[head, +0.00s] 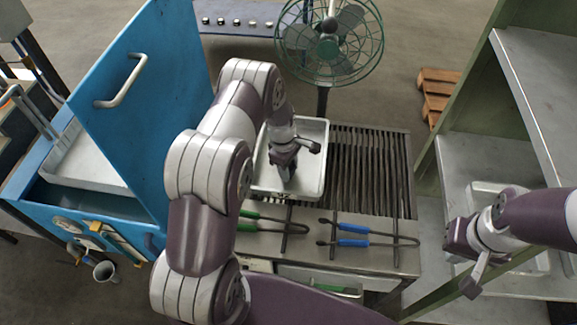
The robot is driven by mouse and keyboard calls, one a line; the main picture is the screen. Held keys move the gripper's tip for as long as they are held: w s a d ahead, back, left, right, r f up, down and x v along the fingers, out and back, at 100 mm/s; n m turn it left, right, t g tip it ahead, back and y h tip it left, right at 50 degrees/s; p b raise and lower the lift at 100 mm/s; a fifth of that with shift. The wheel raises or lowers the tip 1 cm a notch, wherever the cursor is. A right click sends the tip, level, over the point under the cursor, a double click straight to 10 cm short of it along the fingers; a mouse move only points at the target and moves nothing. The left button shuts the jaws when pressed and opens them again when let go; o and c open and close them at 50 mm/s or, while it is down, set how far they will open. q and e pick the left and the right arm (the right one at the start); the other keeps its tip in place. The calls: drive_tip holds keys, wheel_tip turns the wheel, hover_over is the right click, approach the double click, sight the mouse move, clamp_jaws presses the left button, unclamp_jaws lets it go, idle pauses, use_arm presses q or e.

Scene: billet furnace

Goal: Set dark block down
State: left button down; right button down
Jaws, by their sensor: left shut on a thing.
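My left gripper (286,163) points down over the pale metal tray (318,178) on the slatted bench. It is shut on the dark block, which is mostly hidden by the fingers and hard to tell from them. I cannot tell whether the block touches the tray floor. My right gripper (458,242) is at the right, over the lower shelf of the green-framed rack, apart from the tray. Its fingers are too small and dark to tell whether they are open.
Green-handled tongs (256,227) and blue-handled tongs (352,236) lie on the bench front. A blue furnace box with its raised door (140,90) stands left. A green fan (330,42) stands behind the bench. The metal rack (535,85) stands right.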

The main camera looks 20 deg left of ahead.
use_arm(q)
drive_tip(key=shift+f, duration=0.15)
drive_tip(key=c, duration=0.8)
unclamp_jaws()
drive_tip(key=shift+s, duration=0.1)
drive_tip(key=shift+c, duration=0.2)
drive_tip(key=shift+o, duration=0.8)
drive_tip(key=shift+r, duration=0.35)
wheel_tip(320, 180, up, 12)
drive_tip(key=a+b, duration=0.1)
drive_tip(key=b, duration=0.1)
drive_tip(key=s+d+r+m, duration=0.3)
drive_tip(key=s+m, duration=0.5)
drive_tip(key=s, duration=0.1)
drive_tip(key=s+d+r+m+t+y, duration=0.1)
drive_tip(key=s+d+r+m, duration=0.2)
drive_tip(key=s+m, duration=0.5)
drive_tip(key=shift+s+r+m+t, duration=0.3)
drive_tip(key=shift+s+r+m, duration=0.15)
drive_tip(key=shift+s, duration=0.6)
